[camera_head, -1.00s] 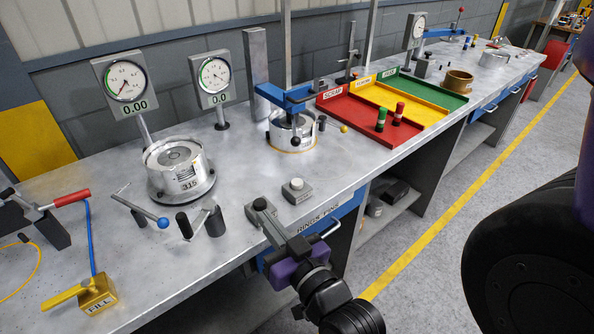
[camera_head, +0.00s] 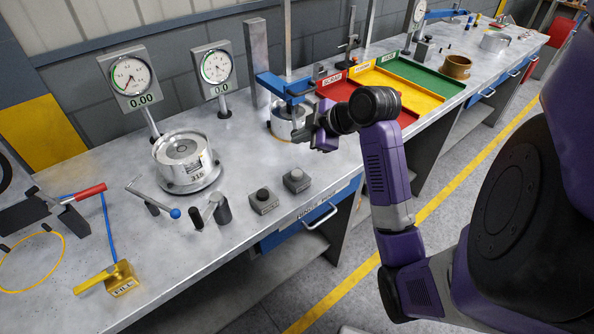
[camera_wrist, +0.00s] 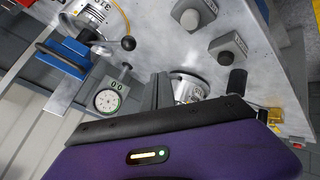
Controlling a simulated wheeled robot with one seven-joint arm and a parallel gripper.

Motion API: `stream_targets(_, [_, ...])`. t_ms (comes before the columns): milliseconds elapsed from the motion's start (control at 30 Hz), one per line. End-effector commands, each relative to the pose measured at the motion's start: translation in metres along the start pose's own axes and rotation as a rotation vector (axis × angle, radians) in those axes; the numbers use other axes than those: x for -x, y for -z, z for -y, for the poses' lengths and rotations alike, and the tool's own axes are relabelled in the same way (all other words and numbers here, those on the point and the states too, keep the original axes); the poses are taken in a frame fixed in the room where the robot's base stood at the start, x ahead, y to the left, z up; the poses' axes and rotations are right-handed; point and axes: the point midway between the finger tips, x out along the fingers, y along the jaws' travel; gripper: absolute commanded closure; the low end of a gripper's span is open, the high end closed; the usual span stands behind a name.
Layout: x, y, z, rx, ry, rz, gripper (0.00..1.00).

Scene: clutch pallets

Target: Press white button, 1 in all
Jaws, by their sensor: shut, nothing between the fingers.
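The white button (camera_wrist: 190,18) shows as a pale round cap on a grey box in the wrist view, at the top. In the head view its box (camera_head: 296,181) stands near the bench's front edge, and the cap looks grey there. A second box with a dark cap (camera_head: 263,195) stands left of it; in the wrist view this box (camera_wrist: 228,49) is below right of the white one. My gripper (camera_head: 301,134) is shut and empty, raised above the bench behind the white button's box, overlapping the press in the picture. Its dark fingers (camera_wrist: 161,90) show in the wrist view, apart from both buttons.
A blue press (camera_head: 285,86) stands behind my gripper. A round metal pot (camera_head: 186,160), a blue-knobbed lever (camera_head: 155,206) and gauges (camera_head: 132,78) are left. Red, yellow and green trays (camera_head: 438,77) lie right. A blue drawer (camera_head: 312,215) is under the bench edge.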

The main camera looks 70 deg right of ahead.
Motion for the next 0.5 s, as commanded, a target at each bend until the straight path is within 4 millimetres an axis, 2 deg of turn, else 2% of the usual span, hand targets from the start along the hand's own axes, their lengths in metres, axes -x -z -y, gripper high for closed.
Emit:
stream_targets(100, [-0.0005,-0.0012,0.0059,0.026,0.024,0.005,1.00])
stream_targets(500, [-0.0031,-0.0029,0.0076,0.023,0.021,0.004,1.00])
